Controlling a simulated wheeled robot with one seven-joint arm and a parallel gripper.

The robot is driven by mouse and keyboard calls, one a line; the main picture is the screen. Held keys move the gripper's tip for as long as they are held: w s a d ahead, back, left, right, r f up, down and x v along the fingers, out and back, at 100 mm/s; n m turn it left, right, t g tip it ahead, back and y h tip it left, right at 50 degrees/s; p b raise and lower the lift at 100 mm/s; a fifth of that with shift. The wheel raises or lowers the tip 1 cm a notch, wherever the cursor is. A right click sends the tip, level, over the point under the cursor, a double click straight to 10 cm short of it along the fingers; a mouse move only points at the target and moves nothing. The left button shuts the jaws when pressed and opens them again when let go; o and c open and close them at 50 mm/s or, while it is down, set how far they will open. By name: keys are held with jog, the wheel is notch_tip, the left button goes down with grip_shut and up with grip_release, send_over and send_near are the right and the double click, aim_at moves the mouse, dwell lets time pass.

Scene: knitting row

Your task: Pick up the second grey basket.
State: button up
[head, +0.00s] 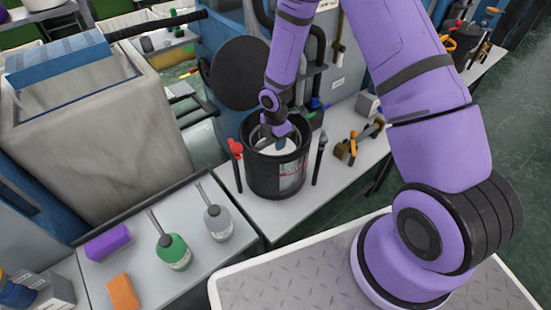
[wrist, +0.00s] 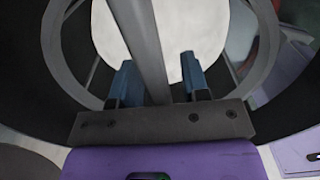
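No thing that I can surely call a grey basket stands out in the head view. A black round container (head: 262,178) with a pale inside stands on the bench, and my gripper (head: 276,143) points down into its mouth. In the wrist view, a grey bar (wrist: 143,40) runs between the two blue fingers of my gripper (wrist: 160,78), with a visible gap to the right finger. The fingers are apart. A grey ring (wrist: 82,45) and a white round surface (wrist: 200,25) lie below, inside the dark wall. Whether the bar and ring belong to a basket, I cannot tell.
A red-topped tool (head: 236,150) and a black tool (head: 319,155) stand close beside the container. A dark round lid (head: 239,73) rises behind.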

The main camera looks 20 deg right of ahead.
grip_shut()
jog(key=shift+r, duration=0.1)
notch_tip(320, 180, up, 52)
dwell(2.4)
dwell(0.3)
